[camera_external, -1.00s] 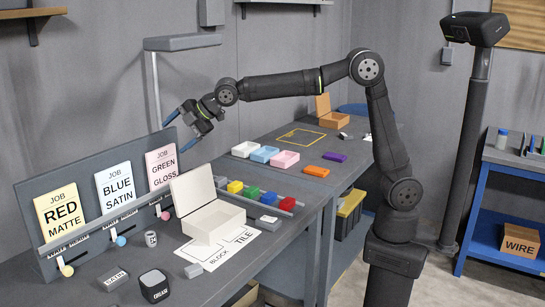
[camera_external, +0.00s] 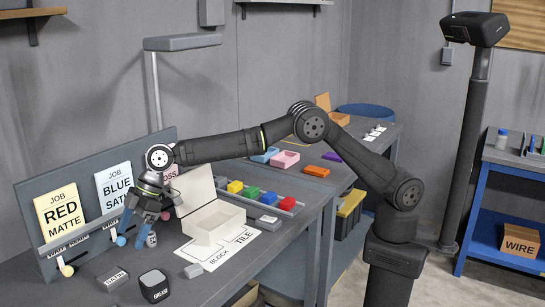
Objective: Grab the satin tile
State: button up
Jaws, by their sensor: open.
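The satin tile (camera_external: 112,279) is a small grey block with dark lettering that seems to read SATIN. It lies flat on the front left of the bench, apart from everything around it. My gripper (camera_external: 132,237) is open and empty, pointing down. It shows above and behind the tile in the picture, in front of the job board, and does not touch the tile.
A dark lettered cube (camera_external: 153,286) stands just right of the tile. A small cup (camera_external: 151,240) is partly hidden by my gripper. The job board (camera_external: 85,212) with levers stands behind.

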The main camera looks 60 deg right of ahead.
send_near(113, 275)
jog(key=x, duration=0.3)
jog(key=shift+s+f, duration=0.2)
jog(key=shift+f, duration=0.15)
jog(key=shift+w+x, duration=0.2)
jog(key=shift+x, duration=2.3)
jog(key=shift+c, duration=0.2)
jog(key=c, duration=1.1)
jog(key=shift+r, duration=0.15)
jog(key=shift+c, duration=0.2)
